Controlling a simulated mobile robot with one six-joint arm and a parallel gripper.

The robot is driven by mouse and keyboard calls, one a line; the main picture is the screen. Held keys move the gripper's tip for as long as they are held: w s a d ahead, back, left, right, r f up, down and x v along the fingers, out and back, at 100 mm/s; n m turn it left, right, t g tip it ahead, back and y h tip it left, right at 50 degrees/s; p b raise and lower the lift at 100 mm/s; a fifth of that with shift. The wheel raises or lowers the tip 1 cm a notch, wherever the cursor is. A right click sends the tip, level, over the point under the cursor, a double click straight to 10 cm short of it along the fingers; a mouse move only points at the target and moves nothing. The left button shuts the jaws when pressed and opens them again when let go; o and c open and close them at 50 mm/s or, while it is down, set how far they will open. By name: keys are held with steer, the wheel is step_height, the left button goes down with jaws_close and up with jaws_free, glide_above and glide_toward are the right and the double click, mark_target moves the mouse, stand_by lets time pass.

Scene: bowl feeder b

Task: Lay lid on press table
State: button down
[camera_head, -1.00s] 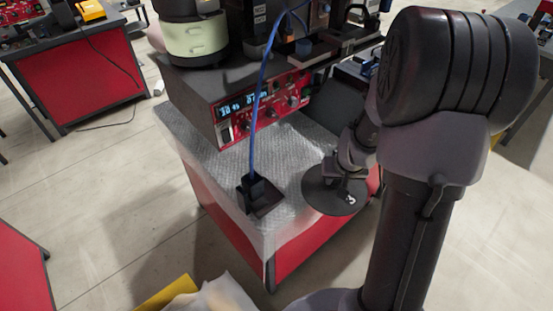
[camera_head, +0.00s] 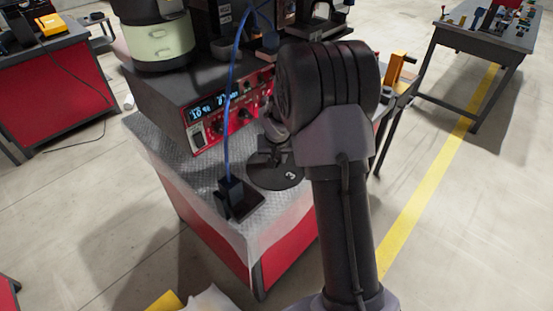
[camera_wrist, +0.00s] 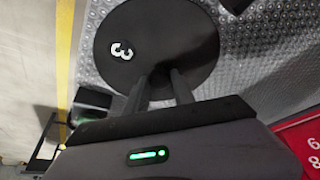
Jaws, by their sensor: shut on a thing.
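The lid is a flat black disc marked with a white 3 (camera_head: 283,177), seen over the right part of the grey textured bench top. It also shows large in the wrist view, where the lid (camera_wrist: 165,30) lies at the fingertips. My gripper (camera_head: 268,158) is shut on the lid near its edge; its two fingers (camera_wrist: 160,90) meet the disc in the wrist view. My arm partly hides the gripper in the head view. How high the lid is above the bench cannot be told. I cannot tell which table is the press table.
The red-sided bench (camera_head: 160,135) carries a control box (camera_head: 165,95), a feeder bowl stack (camera_head: 160,45) and a dark block (camera_head: 238,200) with a blue cable, close left of the lid. A dark table with small parts (camera_head: 480,38) stands at the back right. Open floor lies between.

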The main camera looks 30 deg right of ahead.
steer(key=shift+f, duration=0.2)
steer(key=c, duration=1.1)
jaws_free()
steer(key=shift+o, duration=0.2)
steer(key=shift+r, duration=0.15)
steer(key=s+a+f+p+v, duration=0.1)
steer(key=a+p+v, duration=0.1)
steer(key=v, duration=1)
steer(key=s+a+f+p+v, duration=0.1)
steer(key=a+p+v, duration=0.1)
steer(key=v, duration=1)
steer(key=s+a+r+y, duration=0.2)
steer(key=s+a, duration=0.4)
steer(key=s, duration=0.4)
steer(key=s+a+r+t+y, duration=0.1)
steer(key=s+a+r, duration=0.3)
steer(key=s, duration=0.6)
steer(key=shift+s+a+n+t+y, duration=0.3)
steer(key=shift+a+y, duration=0.2)
steer(key=shift+a, duration=0.6)
